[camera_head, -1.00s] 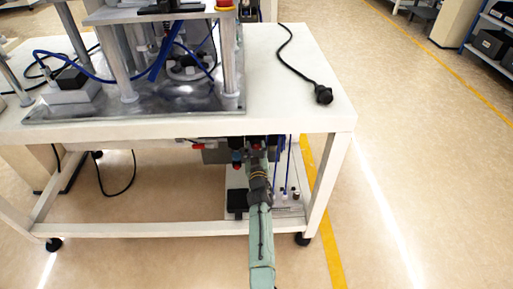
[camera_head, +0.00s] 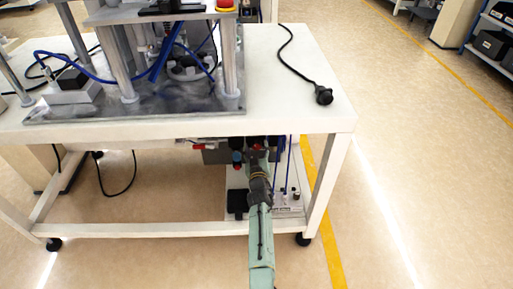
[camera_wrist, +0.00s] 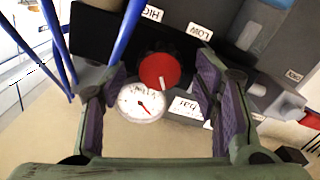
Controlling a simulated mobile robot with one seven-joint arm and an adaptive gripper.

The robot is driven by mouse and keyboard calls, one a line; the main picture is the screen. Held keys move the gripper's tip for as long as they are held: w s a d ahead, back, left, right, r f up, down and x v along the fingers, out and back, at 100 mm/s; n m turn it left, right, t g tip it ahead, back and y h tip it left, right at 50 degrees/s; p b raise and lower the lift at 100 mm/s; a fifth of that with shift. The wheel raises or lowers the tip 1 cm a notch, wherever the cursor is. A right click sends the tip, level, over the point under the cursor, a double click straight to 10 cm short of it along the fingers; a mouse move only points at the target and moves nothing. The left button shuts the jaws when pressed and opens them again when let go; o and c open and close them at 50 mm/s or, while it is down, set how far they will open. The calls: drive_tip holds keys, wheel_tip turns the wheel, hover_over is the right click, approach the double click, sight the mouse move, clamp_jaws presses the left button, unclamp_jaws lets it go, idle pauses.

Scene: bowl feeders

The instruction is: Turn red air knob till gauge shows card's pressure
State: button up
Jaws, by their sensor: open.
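The red air knob (camera_wrist: 159,71) shows in the wrist view with a pale pointer mark on its lower right edge. My gripper (camera_wrist: 163,75) is open, with its purple-padded fingers on the left and right of the knob. I cannot tell whether a pad touches it. The round white gauge (camera_wrist: 141,103) with a red needle is just below the knob; its figures are too small to read. A white card (camera_wrist: 186,106) lies right of the gauge, partly behind the right finger; its writing is unclear. In the head view my gripper (camera_head: 260,158) is under the table.
HIGH (camera_wrist: 151,14) and LOW (camera_wrist: 200,32) labels are above the knob. Blue hoses (camera_wrist: 126,30) run close by at the upper left. A grey block (camera_wrist: 275,97) is at the right. The white tabletop (camera_head: 290,100) overhangs my arm, with a table leg (camera_head: 328,185) to the right.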

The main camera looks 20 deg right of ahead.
wheel_tip(320, 180, up, 10)
idle(0.6)
idle(0.4)
